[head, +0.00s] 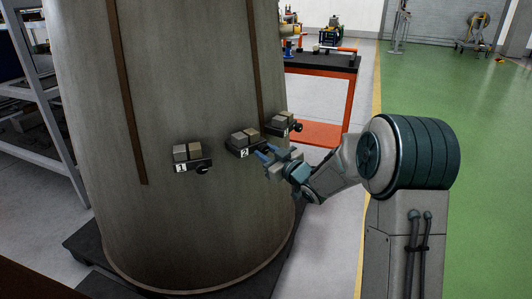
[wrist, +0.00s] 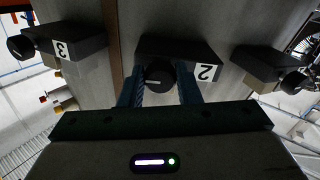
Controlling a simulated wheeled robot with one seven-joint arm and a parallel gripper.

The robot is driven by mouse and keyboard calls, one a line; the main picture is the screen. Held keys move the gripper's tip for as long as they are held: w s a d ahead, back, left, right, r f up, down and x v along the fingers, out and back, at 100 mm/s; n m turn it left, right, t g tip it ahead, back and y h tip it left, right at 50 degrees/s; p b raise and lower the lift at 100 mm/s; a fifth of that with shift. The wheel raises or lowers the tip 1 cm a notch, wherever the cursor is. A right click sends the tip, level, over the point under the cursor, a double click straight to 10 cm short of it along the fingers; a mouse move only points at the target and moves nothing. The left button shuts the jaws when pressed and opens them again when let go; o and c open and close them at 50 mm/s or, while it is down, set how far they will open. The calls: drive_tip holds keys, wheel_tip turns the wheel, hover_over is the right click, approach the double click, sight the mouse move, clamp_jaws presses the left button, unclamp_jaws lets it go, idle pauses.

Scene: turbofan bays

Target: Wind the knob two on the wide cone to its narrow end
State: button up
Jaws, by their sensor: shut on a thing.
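The wide grey cone (head: 180,90) stands upright, with three numbered boxes on its side. Box 2 (head: 243,145) is the middle one, and its label also shows in the wrist view (wrist: 205,73). Its round black knob (wrist: 159,74) sits between my blue fingers in the wrist view, with a pale mark on its face. My gripper (head: 268,154) is shut on this knob; it also shows in the wrist view (wrist: 160,88). In the head view the fingers mostly hide the knob.
Box 1 (head: 190,157) with its black knob (head: 202,170) is to the left. Box 3 (head: 284,125) is to the right, close to my gripper. A red cart (head: 350,95) stands behind the cone. Green floor (head: 480,180) lies open at the right.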

drive_tip(key=o, duration=1)
drive_tip(key=p+v, duration=0.2)
drive_tip(key=v, duration=1.2)
drive_tip(key=shift+w+r, duration=0.1)
